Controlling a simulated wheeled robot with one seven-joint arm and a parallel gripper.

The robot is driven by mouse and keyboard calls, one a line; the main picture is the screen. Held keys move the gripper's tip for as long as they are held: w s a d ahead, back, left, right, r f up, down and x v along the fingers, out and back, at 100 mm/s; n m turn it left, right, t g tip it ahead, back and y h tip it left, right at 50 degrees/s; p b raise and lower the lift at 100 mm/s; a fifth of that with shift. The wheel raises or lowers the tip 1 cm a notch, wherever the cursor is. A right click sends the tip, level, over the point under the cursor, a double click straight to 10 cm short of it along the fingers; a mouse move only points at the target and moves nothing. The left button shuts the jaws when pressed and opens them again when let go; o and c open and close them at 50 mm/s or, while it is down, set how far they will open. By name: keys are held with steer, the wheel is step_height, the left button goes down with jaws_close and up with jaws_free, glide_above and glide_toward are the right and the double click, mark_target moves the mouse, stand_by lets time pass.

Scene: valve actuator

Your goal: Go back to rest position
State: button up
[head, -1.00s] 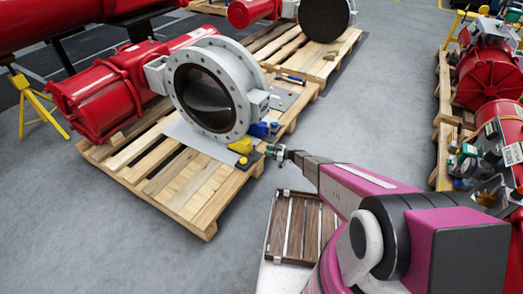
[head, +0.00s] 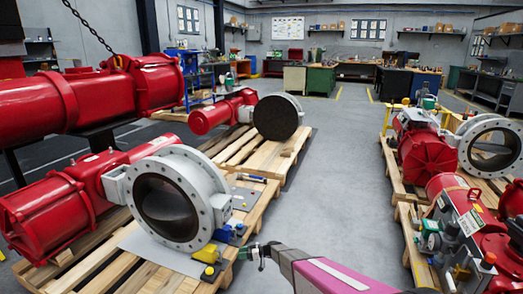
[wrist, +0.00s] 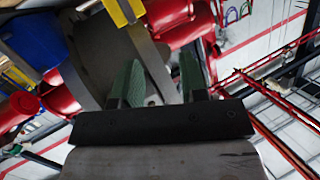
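My gripper (head: 257,252) is at the lower middle of the head view, just right of the near pallet's corner and the small yellow part. In the wrist view its two green fingers (wrist: 160,82) stand apart with nothing held between them. The near valve actuator has a red cylinder body (head: 48,210) and a grey round valve flange (head: 178,200). It lies on a wooden pallet (head: 118,283) at the left. A yellow part (head: 208,254) and a blue part (head: 224,234) sit beside the flange, apart from my gripper.
A second pallet (head: 262,165) with a red actuator (head: 222,112) stands further back. More red actuators (head: 425,155) stand on pallets at the right. The grey floor aisle (head: 335,190) between them is clear. Workbenches (head: 365,72) line the back wall.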

steer(key=s+d+r+m+h, duration=0.7)
steer(key=s+d+r, duration=0.4)
steer(key=d+r, duration=0.3)
steer(key=s+d+r+m+h, duration=0.8)
steer(key=s+d+r, duration=0.4)
steer(key=d+r, duration=0.3)
steer(key=shift+s+d+m+h, duration=0.3)
steer(key=shift+d+h, duration=0.1)
steer(key=shift+d, duration=0.25)
